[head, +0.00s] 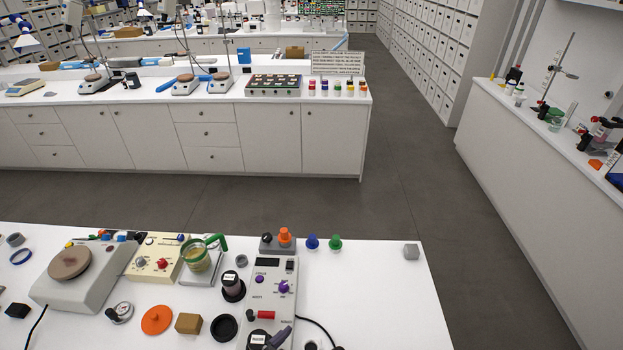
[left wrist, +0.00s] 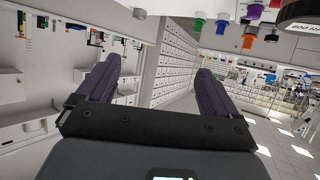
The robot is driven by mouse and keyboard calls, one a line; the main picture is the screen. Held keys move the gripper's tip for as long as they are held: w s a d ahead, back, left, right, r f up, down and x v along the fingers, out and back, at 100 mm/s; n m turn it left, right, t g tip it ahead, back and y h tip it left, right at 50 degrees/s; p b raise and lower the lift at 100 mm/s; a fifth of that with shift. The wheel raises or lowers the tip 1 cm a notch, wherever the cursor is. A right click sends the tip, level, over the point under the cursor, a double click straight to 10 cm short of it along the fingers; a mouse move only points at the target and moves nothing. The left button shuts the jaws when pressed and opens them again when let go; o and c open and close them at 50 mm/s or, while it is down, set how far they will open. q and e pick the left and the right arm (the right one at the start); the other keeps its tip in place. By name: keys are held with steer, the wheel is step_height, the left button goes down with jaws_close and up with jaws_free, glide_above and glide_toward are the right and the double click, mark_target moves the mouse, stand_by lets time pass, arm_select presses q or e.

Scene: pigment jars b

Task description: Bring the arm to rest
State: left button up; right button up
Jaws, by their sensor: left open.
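My left gripper (left wrist: 158,68) shows in the left wrist view with its two dark purple fingers spread apart and nothing between them. That view is upside down, with coloured pieces hanging along its top edge, and the gripper appears clear of them. In the head view I cannot make out the left gripper for certain. A dark purplish shape at the bottom, over the control box (head: 281,275), may be part of it. My right gripper is in neither view.
The front bench holds a hotplate (head: 69,262), a green-handled beaker (head: 199,257), a dark jar (head: 232,284), an orange disc (head: 156,320), a brown block (head: 188,322) and a black ring (head: 224,328).

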arm_select(q)
steer(key=s+a+r+n+g+y+p, duration=0.2)
steer(key=s+a+r+g+y+p, duration=0.1)
steer(key=s+a, duration=0.6)
steer(key=s+a+r+n+g+y+p, duration=0.2)
steer(key=s+a+r+g+y+p, duration=0.2)
steer(key=s+a, duration=0.5)
steer(key=shift+s+a+r+n+p, duration=0.15)
steer(key=shift+s+n+p, duration=0.15)
steer(key=shift+p, duration=0.55)
